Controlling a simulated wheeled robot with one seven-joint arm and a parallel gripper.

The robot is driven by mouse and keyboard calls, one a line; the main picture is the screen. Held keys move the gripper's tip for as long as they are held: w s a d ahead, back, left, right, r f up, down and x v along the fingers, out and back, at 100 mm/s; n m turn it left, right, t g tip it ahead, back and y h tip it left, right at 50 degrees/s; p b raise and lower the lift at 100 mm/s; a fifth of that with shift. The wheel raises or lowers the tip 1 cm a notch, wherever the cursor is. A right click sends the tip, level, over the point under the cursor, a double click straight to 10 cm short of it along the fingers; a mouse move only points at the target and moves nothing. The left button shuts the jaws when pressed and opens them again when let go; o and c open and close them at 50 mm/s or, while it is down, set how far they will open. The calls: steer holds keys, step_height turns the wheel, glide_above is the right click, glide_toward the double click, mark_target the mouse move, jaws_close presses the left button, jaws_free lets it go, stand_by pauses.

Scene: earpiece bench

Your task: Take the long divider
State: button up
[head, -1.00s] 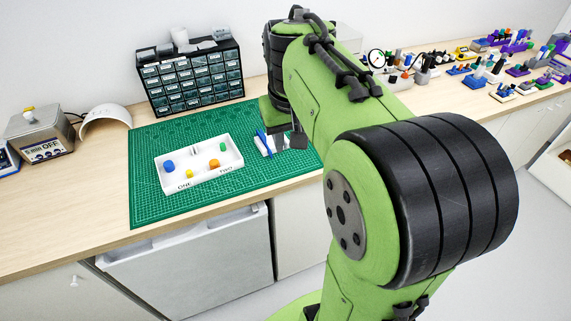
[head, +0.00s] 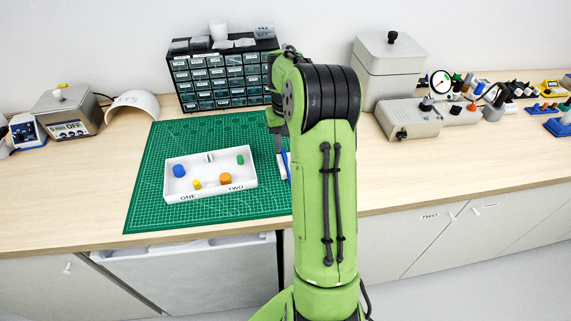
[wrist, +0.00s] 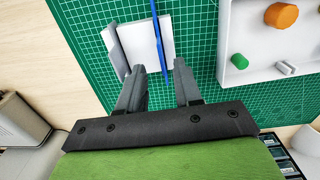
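A long thin blue strip (wrist: 159,38), which looks like the long divider, stands out against a white block (wrist: 139,42) with a grey side on the green mat. In the head view, part of the blue strip (head: 287,163) shows just left of my arm. My gripper (wrist: 160,68) is open in the wrist view, its two dark fingers apart. The near end of the strip shows between the fingertips; I cannot tell the height gap. My arm hides most of the gripper and block in the head view.
A white tray (head: 212,191) marked ONE and TWO lies left of my gripper, holding blue, yellow, orange and green pieces and a small pale upright part. A drawer cabinet (head: 222,82) stands behind the mat (head: 150,215). A grey box (head: 408,120) stands right of my arm.

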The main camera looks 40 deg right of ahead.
mark_target(285, 153)
step_height(285, 153, down, 4)
steer(key=shift+a+f+b, duration=0.1)
steer(key=shift+f+b, duration=0.05)
steer(key=shift+b, duration=0.25)
jaws_close()
step_height(285, 153, up, 10)
steer(key=p, duration=0.2)
steer(key=shift+p, duration=0.3)
steer(key=shift+r+p, duration=1.55)
steer(key=shift+r, duration=0.05)
